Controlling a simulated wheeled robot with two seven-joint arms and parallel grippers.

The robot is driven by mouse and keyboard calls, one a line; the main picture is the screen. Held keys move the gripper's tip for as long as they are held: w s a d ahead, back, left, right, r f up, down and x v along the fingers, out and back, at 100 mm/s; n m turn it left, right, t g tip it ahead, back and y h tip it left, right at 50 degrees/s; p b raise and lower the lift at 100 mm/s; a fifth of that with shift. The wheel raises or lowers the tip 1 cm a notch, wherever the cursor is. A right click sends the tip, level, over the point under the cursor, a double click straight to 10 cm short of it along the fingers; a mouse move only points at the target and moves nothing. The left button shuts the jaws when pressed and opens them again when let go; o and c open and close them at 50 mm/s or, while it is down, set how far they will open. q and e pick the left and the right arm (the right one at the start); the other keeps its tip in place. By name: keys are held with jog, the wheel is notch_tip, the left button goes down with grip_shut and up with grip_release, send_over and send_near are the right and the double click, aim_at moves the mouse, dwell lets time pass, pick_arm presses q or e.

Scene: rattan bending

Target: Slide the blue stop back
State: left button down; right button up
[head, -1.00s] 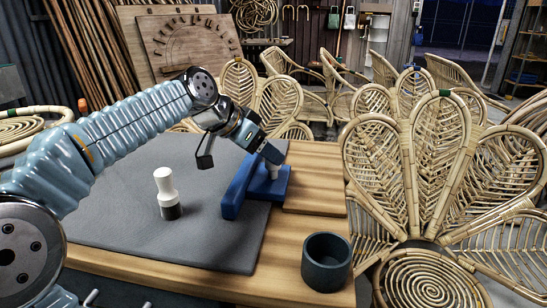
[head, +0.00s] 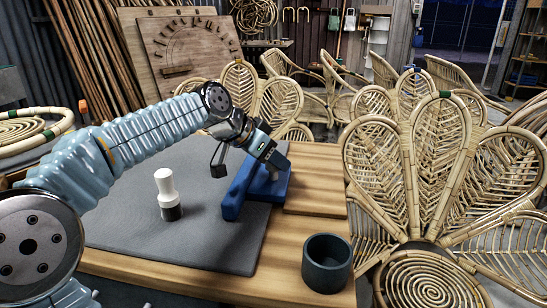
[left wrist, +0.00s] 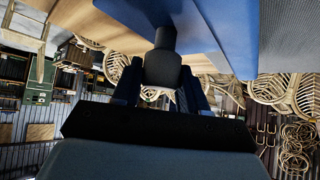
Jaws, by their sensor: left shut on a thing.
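The blue stop (head: 237,198) is a blue piece with an upright front bar and a flat part behind it, at the right edge of the grey mat (head: 200,236). My left gripper (head: 275,166) reaches down onto it from above and is shut on its small grey knob (head: 273,175). In the left wrist view the dark knob (left wrist: 162,66) sits between the two fingers, with the stop's blue surface (left wrist: 225,35) beyond it. The fingertips are partly hidden in the head view. My right gripper is not in view.
A white-topped peg with a dark base (head: 167,194) stands on the mat, left of the stop. A dark round cup (head: 327,263) stands on the wooden table (head: 283,262) at the front right. A wooden board (head: 318,196) lies right of the stop. Rattan chairs (head: 430,150) stand beyond the table.

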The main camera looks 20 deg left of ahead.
pick_arm(q)
jog(key=w+d+p, duration=0.1)
jog(key=d, duration=0.3)
jog(key=w+d, duration=0.1)
jog(key=d, duration=0.4)
jog(key=w+d+p, duration=0.1)
jog(key=d, duration=0.3)
jog(key=shift+w+d+p, duration=0.15)
jog(key=shift+w+p, duration=0.05)
jog(key=shift+p, duration=0.1)
jog(key=shift+r, duration=0.1)
jog(key=c, duration=1)
grip_release()
jog(key=shift+c, duration=0.2)
jog(key=o, duration=0.4)
jog(key=shift+d, duration=0.1)
jog(key=shift+s+a+r, duration=0.1)
jog(key=shift+a+r, duration=0.05)
jog(key=shift+a, duration=0.05)
jog(key=v, duration=1.3)
jog(key=shift+s+a, duration=0.1)
